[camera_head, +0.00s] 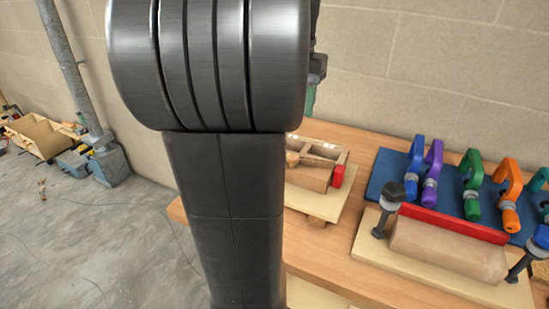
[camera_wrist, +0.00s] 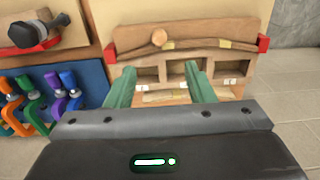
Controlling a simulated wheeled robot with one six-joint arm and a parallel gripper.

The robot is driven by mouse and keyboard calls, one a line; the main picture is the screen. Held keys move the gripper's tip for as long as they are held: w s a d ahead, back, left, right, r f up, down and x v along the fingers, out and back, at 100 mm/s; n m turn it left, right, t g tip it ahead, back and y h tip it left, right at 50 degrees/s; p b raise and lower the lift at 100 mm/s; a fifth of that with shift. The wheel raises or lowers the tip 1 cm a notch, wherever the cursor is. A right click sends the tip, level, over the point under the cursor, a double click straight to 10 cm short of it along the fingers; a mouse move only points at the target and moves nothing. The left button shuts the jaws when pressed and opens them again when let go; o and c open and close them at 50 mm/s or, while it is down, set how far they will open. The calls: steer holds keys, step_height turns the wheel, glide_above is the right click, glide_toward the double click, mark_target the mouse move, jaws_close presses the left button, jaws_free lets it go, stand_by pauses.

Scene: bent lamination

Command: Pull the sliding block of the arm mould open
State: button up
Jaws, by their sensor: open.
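The arm mould (camera_wrist: 185,54) is a tan wooden form in the wrist view, with red pieces at both ends. Open compartments lie below that line. My gripper (camera_wrist: 159,70) is open and empty; its green fingers reach over the compartments, below the knob and apart from it. In the head view my arm hides part of the mould (camera_head: 312,176) and most of the gripper.
A blue board (camera_head: 395,165) with several coloured clamps lies right of the mould on the wooden bench (camera_head: 325,245). A second form (camera_head: 445,250) with a rounded block and dark clamps stands in front of it. The grey floor at left is mostly clear.

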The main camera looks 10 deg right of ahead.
step_height(320, 180, down, 14)
steer(key=shift+d+r+b, duration=0.1)
steer(key=shift+r+b, duration=0.15)
steer(key=shift+b, duration=0.7)
steer(key=shift+c, duration=0.4)
